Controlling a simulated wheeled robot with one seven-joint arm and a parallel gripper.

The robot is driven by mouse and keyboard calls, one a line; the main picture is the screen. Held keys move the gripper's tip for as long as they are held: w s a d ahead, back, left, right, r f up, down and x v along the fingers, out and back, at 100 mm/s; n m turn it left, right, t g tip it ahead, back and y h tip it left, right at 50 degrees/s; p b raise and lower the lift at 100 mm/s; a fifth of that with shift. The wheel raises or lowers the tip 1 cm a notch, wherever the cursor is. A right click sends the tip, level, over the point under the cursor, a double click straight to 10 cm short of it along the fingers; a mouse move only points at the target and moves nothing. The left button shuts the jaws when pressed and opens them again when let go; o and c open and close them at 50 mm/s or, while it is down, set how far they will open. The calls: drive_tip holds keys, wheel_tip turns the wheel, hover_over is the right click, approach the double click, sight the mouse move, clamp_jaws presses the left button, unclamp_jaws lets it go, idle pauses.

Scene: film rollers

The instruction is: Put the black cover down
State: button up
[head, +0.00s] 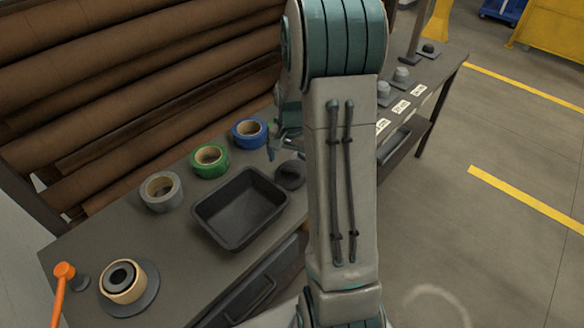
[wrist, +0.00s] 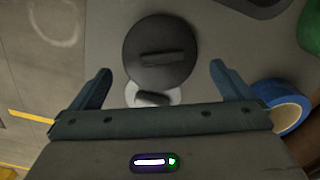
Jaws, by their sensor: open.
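The black cover (head: 291,175) is a dark round disc on the workbench, just right of the black tray. In the wrist view the black cover (wrist: 160,42) appears flat, with a raised bar handle across its middle. My gripper (wrist: 160,80) is open, its two teal fingers wide apart on either side of the handle's line and nothing held between them. In the head view my gripper (head: 279,150) is mostly hidden behind my arm, with one finger showing above the cover. The gap between fingers and cover is hard to judge.
A light grey disc with a dark knob (wrist: 152,98) shows at the cover's near edge. The black tray (head: 205,214), blue tape (head: 247,132), green tape (head: 209,160) and grey tape (head: 161,191) are close by. Labelled grey knobbed pieces (head: 402,76) stand farther along the bench.

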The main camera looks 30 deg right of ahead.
sight(292, 168)
wheel_tip(292, 168, up, 7)
drive_tip(key=s+a+r+n+t, duration=0.1)
drive_tip(key=s+a+r+n, duration=0.3)
drive_tip(key=s+a, duration=0.3)
drive_tip(key=s+a+r+n+t, duration=0.1)
drive_tip(key=s+a+r+n, duration=0.2)
drive_tip(key=s, duration=0.8)
drive_tip(key=shift+s+a+r+n+t, duration=0.4)
drive_tip(key=shift+a+n, duration=0.8)
drive_tip(key=shift+a, duration=0.75)
